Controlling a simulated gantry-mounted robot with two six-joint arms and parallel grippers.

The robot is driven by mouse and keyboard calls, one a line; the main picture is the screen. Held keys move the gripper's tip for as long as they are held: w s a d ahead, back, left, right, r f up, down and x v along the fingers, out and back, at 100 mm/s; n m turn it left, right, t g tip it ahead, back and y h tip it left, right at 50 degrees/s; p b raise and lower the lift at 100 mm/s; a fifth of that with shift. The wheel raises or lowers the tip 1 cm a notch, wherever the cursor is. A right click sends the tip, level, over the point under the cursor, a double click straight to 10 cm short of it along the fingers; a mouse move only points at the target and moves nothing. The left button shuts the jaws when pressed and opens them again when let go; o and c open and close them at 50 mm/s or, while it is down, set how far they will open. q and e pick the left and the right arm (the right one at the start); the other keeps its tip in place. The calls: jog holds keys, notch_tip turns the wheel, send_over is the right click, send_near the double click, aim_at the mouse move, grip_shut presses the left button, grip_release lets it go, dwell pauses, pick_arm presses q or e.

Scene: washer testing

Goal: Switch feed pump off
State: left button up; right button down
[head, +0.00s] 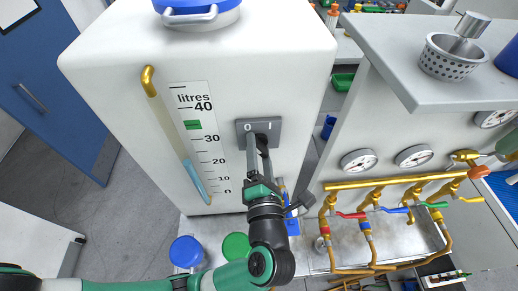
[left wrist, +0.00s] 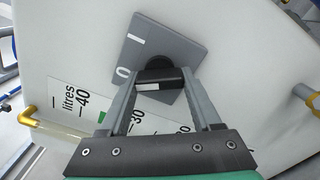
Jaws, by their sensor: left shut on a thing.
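The feed pump switch is a grey square plate (head: 243,127) marked 0 and I on the front of the white tank (head: 290,80). In the left wrist view the plate (left wrist: 165,45) has a black knob (left wrist: 160,77) with a white mark. My left gripper (head: 259,146) is shut on the knob, one finger on each side, as the left wrist view (left wrist: 160,88) shows. In the head view the fingers hide most of the knob. I cannot tell exactly which mark the knob points to. My right gripper is not in view.
A litre scale (head: 197,140) with a green mark and a sight tube (head: 172,130) stand left of the switch. Brass pipes (head: 395,183) with coloured valve handles and gauges (head: 358,161) are at the right. A grey shelf (head: 390,50) holds a metal basket (head: 450,58). Blue (head: 186,251) and green caps are below.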

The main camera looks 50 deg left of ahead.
pick_arm(q)
jog(key=o, duration=1.4)
jog(key=shift+d, duration=0.1)
jog(key=b+v, duration=0.2)
jog(key=v, duration=0.9)
jog(key=shift+s+d, duration=0.15)
jog(key=shift+d, duration=0.1)
jog(key=shift+r, duration=0.1)
